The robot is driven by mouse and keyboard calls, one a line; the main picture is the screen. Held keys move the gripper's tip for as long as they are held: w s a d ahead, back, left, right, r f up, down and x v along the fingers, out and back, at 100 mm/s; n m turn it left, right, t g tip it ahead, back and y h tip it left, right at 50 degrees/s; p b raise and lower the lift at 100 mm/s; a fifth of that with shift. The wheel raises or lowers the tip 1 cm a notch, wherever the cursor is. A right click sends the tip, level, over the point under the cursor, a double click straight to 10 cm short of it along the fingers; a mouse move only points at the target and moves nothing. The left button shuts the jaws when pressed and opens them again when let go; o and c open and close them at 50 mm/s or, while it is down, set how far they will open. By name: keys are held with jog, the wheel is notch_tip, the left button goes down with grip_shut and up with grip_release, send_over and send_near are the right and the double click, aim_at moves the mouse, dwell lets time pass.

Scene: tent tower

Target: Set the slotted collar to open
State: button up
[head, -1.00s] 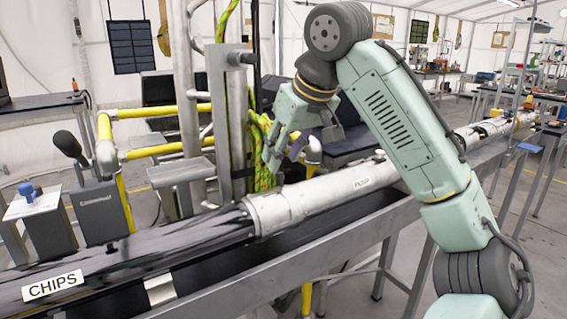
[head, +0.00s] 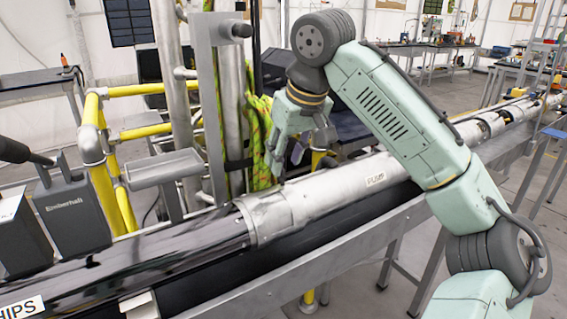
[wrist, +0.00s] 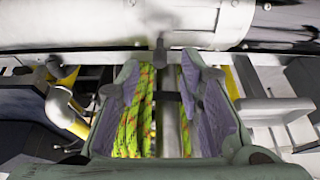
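A silver collar (head: 262,218) sits around the long horizontal pipe where the grey pipe labelled PUMP meets the dark pipe. It also shows along the top of the wrist view (wrist: 212,22). I take this to be the slotted collar; its slot cannot be made out clearly. A small grey peg (wrist: 160,54) sticks out from the pipe side in the wrist view. My gripper (head: 288,165) is just above and behind the pipe. In the wrist view its purple-padded fingers (wrist: 160,75) are apart, either side of the peg's line, with nothing visibly held.
A grey upright post (head: 212,110) and a yellow-green rope (head: 259,140) stand behind the pipe, close to my gripper. Yellow rails (head: 140,130) and a grey tray (head: 165,167) are to the left. The pipe lies over a grey metal trough (head: 330,240).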

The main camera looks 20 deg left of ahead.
aim_at(283, 175)
jog(key=shift+x, duration=1.65)
jog(key=shift+r, duration=0.1)
grip_shut()
